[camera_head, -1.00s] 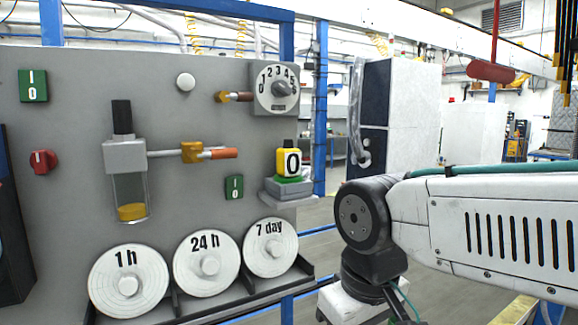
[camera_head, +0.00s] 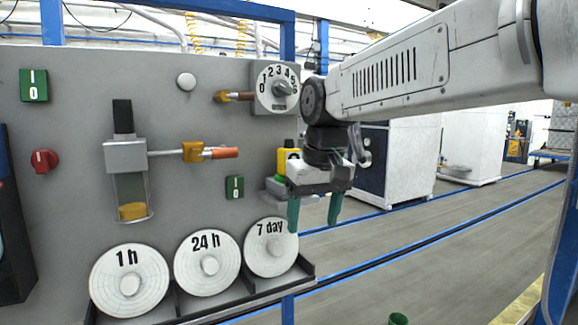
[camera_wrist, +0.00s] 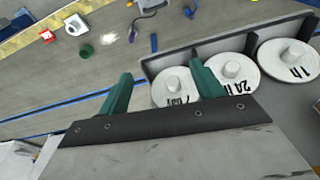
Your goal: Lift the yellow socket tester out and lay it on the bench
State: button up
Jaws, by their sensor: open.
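The yellow socket tester (camera_head: 283,162) sits on a grey bracket (camera_head: 275,187) at the right edge of the grey panel. In the earlier head frame it is a yellow block with a black top and a "0" mark, on a green base. Now my gripper hides much of it. My gripper (camera_head: 314,213) hangs in front of it and slightly to its right, with green fingers pointing down, apart and empty. The wrist view shows the open fingers (camera_wrist: 162,88) over the discs, and the tester is not visible there. I cannot make out the bench for certain.
Discs marked 1 h (camera_head: 128,300), 24 h (camera_head: 190,275) and 7 day (camera_head: 271,262) stand in a dark rack below. A numbered dial (camera_head: 268,78) and an orange-tipped lever (camera_head: 224,153) project nearby. A green cup (camera_wrist: 86,50) and small items lie beyond.

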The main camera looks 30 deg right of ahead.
aim_at(292, 148)
jog(key=w+d+r+t, duration=0.1)
jog(key=w+r, duration=0.3)
jog(key=r, duration=0.1)
jog(key=w+d+r, duration=0.1)
jog(key=w+r, duration=0.3)
jog(key=r, duration=0.1)
jog(key=w+d+r+t, duration=0.1)
jog(key=w+r, duration=0.2)
jog(key=r, duration=0.1)
jog(key=shift+w+d+r+n+t, duration=0.2)
jog(key=shift+w+r+n+t, duration=0.1)
jog(key=shift+w+r+n, duration=0.1)
jog(key=x, duration=0.7)
jog(key=shift+w+a+f, duration=0.15)
jog(key=shift+w+f, duration=0.1)
jog(key=shift+f, duration=0.1)
jog(key=shift+c, duration=0.3)
jog(key=c, duration=1.1)
